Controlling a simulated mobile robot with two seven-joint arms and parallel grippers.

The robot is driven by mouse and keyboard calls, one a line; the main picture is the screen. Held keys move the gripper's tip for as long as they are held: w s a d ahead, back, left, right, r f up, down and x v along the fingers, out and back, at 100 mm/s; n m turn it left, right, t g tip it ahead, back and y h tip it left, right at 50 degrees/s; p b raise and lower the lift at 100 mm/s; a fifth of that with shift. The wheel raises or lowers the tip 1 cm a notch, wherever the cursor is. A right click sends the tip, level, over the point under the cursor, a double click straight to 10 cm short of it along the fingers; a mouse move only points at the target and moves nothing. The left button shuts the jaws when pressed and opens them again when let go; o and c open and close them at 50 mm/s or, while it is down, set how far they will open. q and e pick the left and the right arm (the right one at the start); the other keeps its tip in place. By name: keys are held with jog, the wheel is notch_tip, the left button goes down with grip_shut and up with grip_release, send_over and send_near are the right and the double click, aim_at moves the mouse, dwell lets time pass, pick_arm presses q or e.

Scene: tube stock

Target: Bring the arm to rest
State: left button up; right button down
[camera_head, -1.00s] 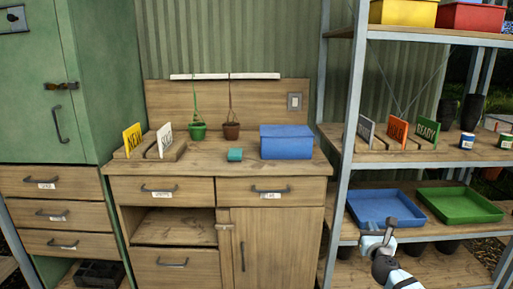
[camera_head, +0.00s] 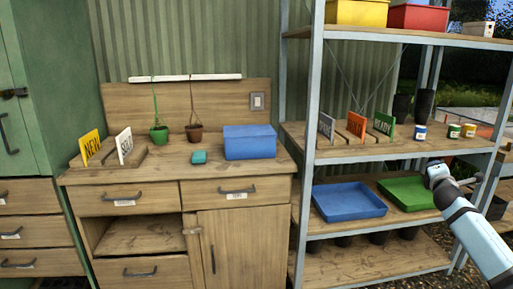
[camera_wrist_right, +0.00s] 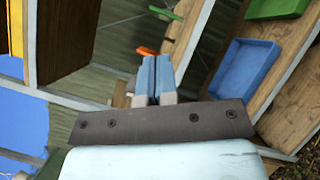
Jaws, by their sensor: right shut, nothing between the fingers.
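My right arm (camera_head: 470,225) comes in from the lower right in the head view. My right gripper (camera_head: 435,167) is in front of the shelf rack, by the right end of the green tray (camera_head: 400,190); its fingers are too small to make out there. In the right wrist view the two blue-grey fingers (camera_wrist_right: 155,72) are shut against each other, with nothing between them. My left gripper is in neither view.
The metal rack (camera_head: 309,120) holds a blue tray (camera_head: 348,201), label signs (camera_head: 356,125) and small cans. The blue tray also shows in the wrist view (camera_wrist_right: 243,75).

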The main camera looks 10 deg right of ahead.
jog(key=a+f+m+g+y, duration=0.1)
jog(key=a+f+m+y, duration=0.5)
jog(key=a+f+m, duration=0.7)
jog(key=s+a+f+g+y, duration=0.1)
jog(key=s+a+f+y, duration=0.1)
jog(key=s+a+f, duration=0.6)
jog(key=s+a+f+g+y, duration=0.1)
jog(key=s+a+f+y, duration=0.2)
jog(key=s+a+f, duration=0.55)
jog(key=s+a+r+m+g+y, duration=0.2)
jog(key=s+a+r+y, duration=0.1)
jog(key=s+a, duration=2)
pick_arm(q)
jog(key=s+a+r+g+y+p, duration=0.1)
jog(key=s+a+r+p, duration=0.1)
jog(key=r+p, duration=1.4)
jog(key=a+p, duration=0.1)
jog(key=p, duration=1.4)
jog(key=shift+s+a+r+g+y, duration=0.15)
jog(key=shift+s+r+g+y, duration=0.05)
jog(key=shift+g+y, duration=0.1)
pick_arm(e)
jog(key=s+d+r, duration=0.2)
jog(key=r, duration=0.6)
jog(key=s+d+r+g+h, duration=0.1)
jog(key=d+r, duration=0.2)
jog(key=r, duration=0.5)
jog(key=shift+s, duration=0.35)
